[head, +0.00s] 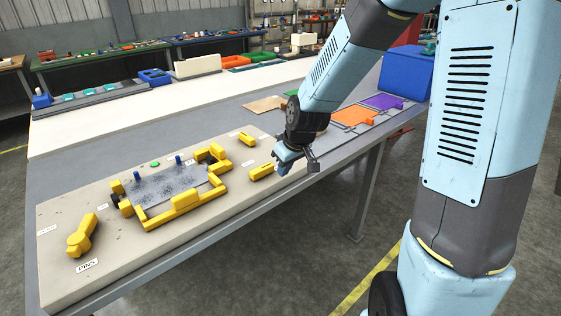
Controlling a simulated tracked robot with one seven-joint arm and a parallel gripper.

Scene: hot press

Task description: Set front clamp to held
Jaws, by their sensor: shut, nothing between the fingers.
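A yellow fixture (187,201) on a beige board holds a grey speckled plate (165,187). Small blue pegs stand at the plate's edges. Separate yellow pieces lie around it: a lever-like piece (82,237) at the left, a small block (246,138) behind right, and a bar (262,172) at the right. I cannot tell from the picture which part is the front clamp or its setting; the labels are mostly too small to read. My gripper (283,163) is shut and empty, pointing down just right of the yellow bar. Whether it touches the bar is unclear.
The beige board (125,258) lies along the table's front edge. Orange (354,116) and purple (383,102) trays and a blue bin (405,72) stand at the right. A long white surface (160,105) runs behind. Other benches stand farther back.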

